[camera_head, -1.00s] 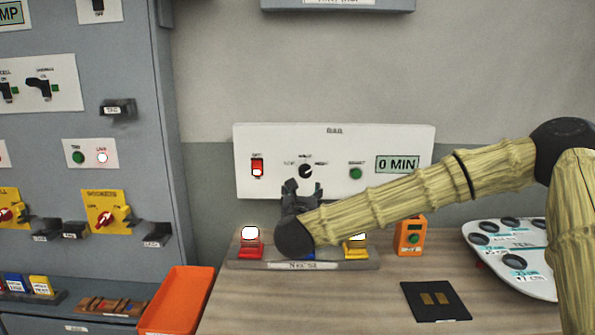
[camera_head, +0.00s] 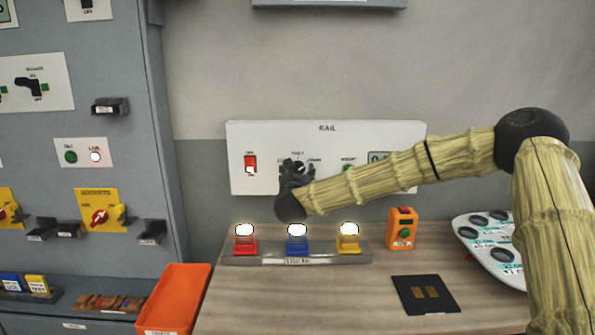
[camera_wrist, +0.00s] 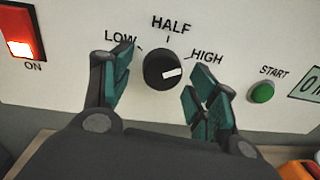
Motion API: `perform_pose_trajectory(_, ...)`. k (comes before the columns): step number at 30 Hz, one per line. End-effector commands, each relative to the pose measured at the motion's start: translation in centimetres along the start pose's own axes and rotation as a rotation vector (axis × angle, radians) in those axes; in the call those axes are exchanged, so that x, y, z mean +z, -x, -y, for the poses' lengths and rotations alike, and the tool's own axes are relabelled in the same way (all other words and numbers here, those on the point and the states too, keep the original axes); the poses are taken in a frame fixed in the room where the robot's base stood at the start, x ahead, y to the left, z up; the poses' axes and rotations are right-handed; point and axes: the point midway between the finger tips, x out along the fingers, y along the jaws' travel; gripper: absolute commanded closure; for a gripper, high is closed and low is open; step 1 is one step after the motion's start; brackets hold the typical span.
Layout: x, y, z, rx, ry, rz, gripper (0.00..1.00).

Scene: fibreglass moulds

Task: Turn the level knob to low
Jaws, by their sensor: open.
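The level knob (camera_wrist: 162,69) is a round black dial on the white panel (camera_head: 400,135), marked LOW, HALF and HIGH. Its white pointer mark is turned to the right, towards the HIGH side. My gripper (camera_wrist: 165,85) is open, with one teal-padded finger on each side of the knob in the wrist view; I cannot tell whether either finger touches it. In the head view my gripper (camera_head: 296,170) covers most of the knob.
A lit red switch (camera_wrist: 20,35) marked ON is left of the knob, and a green START button (camera_wrist: 262,92) is right of it. Below the panel, red, blue and yellow lamp blocks stand on a grey strip (camera_head: 270,260). An orange bin (camera_head: 175,300) sits at left.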

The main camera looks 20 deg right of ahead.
Motion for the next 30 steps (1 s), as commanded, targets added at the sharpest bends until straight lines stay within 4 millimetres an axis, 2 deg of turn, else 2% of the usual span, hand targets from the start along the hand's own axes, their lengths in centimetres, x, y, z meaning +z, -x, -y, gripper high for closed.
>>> perform_pose_trajectory(10,-0.02,-0.25,0.03,0.0,0.0,0.0,0.43)
perform_pose_trajectory(15,-0.02,-0.24,0.04,0.0,0.0,0.0,0.74)
perform_pose_trajectory(17,-0.01,-0.24,0.05,0.0,0.0,0.0,0.84)
perform_pose_trajectory(18,-0.01,-0.24,0.04,0.0,0.0,0.0,0.86)
perform_pose_trajectory(30,-0.23,-0.24,0.09,0.0,0.067,0.006,0.86)
